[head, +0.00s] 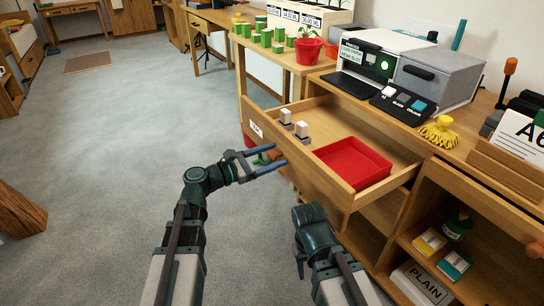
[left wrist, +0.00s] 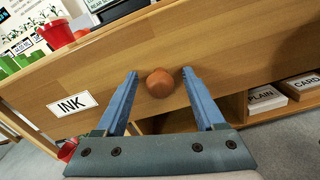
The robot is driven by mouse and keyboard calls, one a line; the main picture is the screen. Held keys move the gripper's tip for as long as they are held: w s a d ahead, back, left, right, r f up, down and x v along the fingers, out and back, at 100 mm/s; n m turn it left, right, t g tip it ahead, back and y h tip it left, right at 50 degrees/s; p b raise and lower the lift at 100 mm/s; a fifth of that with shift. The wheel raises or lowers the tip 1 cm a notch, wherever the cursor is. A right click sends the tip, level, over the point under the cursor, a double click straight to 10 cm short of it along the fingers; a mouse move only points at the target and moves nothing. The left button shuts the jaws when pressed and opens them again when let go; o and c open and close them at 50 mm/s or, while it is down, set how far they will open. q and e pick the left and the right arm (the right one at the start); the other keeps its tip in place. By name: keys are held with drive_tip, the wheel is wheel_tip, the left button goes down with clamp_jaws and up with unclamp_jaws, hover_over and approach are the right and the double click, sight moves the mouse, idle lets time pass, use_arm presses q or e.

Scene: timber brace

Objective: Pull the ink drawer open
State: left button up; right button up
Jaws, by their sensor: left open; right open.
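The ink drawer (head: 325,185) stands pulled out of the wooden cabinet, its inside showing. Its front carries an INK label (left wrist: 73,103) and a round orange-brown knob (left wrist: 160,83). In the drawer are a red tray (head: 352,163) and two small white-topped items (head: 293,123). My left gripper (head: 280,155) is open at the drawer front. In the left wrist view its blue fingers (left wrist: 158,75) stand on either side of the knob, with gaps showing. My right gripper (head: 300,268) is low by the lower cabinet, mostly hidden by its own arm.
Below are open shelves with boxes (head: 430,242) and a PLAIN pack (head: 420,284). A plant table (head: 275,58) stands behind the drawer. The grey floor (head: 120,150) at left is clear.

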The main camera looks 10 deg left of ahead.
use_arm(q)
drive_tip(key=v, duration=1.3)
drive_tip(key=shift+s+a, duration=0.2)
drive_tip(key=shift+a, duration=0.05)
drive_tip(key=s+d+f+m+g+y+p, duration=0.7)
drive_tip(key=s+d+f+m+g+y, duration=0.3)
drive_tip(key=d+f+m, duration=0.6)
drive_tip(key=s+a+r+m+y+p, duration=0.1)
drive_tip(key=r+m+y+p, duration=0.1)
drive_tip(key=r+p, duration=1.1)
drive_tip(key=s+a+r+m+y+p, duration=0.1)
drive_tip(key=r+m+p, duration=0.3)
drive_tip(key=r+p, duration=0.9)
drive_tip(key=s+a+r+m+y+p, duration=0.1)
drive_tip(key=r+m+p, duration=0.3)
drive_tip(key=r+p, duration=1)
drive_tip(key=shift+s+a+r+g+y, duration=0.4)
drive_tip(key=shift+a+r+y, duration=0.25)
drive_tip(key=shift+y, duration=0.25)
